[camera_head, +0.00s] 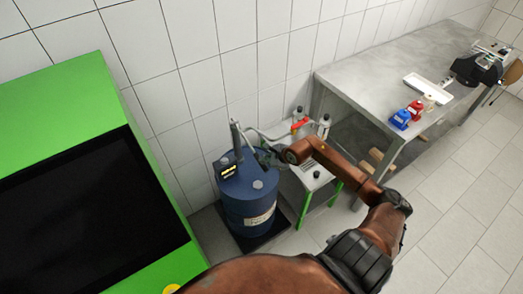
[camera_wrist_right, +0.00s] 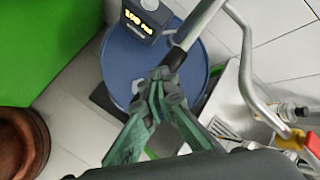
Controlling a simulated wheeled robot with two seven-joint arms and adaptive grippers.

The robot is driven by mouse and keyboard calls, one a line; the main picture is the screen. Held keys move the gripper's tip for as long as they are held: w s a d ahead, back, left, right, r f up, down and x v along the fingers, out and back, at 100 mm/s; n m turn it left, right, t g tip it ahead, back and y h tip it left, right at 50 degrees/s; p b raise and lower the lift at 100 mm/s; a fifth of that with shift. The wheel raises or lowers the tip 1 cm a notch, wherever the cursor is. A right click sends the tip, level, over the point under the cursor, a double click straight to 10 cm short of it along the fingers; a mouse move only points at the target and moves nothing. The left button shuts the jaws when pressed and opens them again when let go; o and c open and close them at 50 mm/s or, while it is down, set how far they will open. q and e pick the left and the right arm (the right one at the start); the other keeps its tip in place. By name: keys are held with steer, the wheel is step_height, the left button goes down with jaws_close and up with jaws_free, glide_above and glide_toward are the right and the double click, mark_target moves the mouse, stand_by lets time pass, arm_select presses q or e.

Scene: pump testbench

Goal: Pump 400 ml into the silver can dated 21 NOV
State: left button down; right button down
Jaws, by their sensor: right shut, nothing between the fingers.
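A blue drum (camera_head: 247,200) stands on a dark tray with a pump fitting on top. The grey pump tube (camera_head: 236,136) rises from its lid and also shows in the right wrist view (camera_wrist_right: 196,28). A display (camera_head: 228,171) with yellow lit characters sits on the lid; it is near the top in the wrist view (camera_wrist_right: 140,18), its characters too small to read surely. My right gripper (camera_wrist_right: 163,76) is shut and empty, its tips over the drum lid close to the tube's lower end. I cannot make out a silver can dated 21 NOV. My left gripper is not in view.
A small green-legged stand (camera_head: 316,178) beside the drum carries a bent pipe with a red-handled nozzle (camera_head: 299,125). A large green cabinet (camera_head: 55,95) fills the left.

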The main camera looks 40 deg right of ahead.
stand_by(0.4)
step_height(320, 180, up, 10)
steer(key=w+p, duration=0.1)
steer(key=p, duration=0.4)
stand_by(1.1)
steer(key=shift+d+r, duration=0.1)
steer(key=r, duration=0.1)
steer(key=r+p, duration=0.1)
steer(key=r, duration=0.1)
steer(key=r+p, duration=0.1)
steer(key=r, duration=0.1)
steer(key=shift+w, duration=0.3)
stand_by(0.8)
